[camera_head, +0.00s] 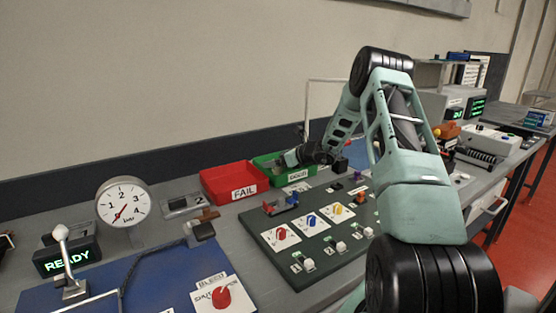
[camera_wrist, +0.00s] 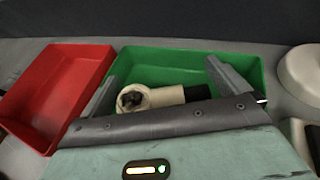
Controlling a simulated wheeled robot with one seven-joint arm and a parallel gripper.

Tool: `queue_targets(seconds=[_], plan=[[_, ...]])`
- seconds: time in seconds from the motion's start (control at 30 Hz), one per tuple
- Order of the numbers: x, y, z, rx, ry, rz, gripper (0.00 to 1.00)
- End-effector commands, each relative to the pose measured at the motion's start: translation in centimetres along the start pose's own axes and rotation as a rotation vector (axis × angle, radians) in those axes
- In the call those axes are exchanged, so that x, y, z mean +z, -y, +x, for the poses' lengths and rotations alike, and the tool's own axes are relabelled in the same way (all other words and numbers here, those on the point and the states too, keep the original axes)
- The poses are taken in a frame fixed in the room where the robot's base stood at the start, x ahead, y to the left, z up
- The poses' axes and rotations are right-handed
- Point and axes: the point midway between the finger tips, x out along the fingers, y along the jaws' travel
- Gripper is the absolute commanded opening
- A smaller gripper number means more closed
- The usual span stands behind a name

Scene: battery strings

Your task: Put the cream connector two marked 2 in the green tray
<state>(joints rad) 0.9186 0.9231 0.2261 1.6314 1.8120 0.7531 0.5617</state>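The green tray (camera_head: 268,170) labelled GOOD stands at the back of the bench, and it fills the middle of the wrist view (camera_wrist: 180,60). My gripper (camera_head: 287,160) is low over this tray, pointing into it. In the wrist view my gripper (camera_wrist: 160,70) has its two grey fingers spread wide. A cream connector (camera_wrist: 162,96) with a dark opening at its left end and a black part at its right lies within the tray's outline, between the spread fingers. The palm edge hides its lower side. No 2 mark is readable on it. I cannot pick it out in the head view.
A red tray (camera_head: 230,183) labelled FAIL stands just left of the green one. A dark board (camera_head: 300,235) with coloured knobs and small pale blocks is in front. A gauge (camera_head: 124,202) and a READY display (camera_head: 68,257) are at left. A white round thing (camera_wrist: 302,72) is right of the tray.

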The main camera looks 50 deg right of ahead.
Motion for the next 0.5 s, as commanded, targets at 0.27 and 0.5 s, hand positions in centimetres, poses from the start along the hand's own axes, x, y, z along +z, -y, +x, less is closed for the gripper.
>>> queue_targets(seconds=[0.27, 0.5], plan=[[0.3, 0.1, -0.4, -0.001, 0.000, 0.000, 1.00], [0.2, 0.1, -4.8, -0.004, 0.001, 0.000, 1.00]])
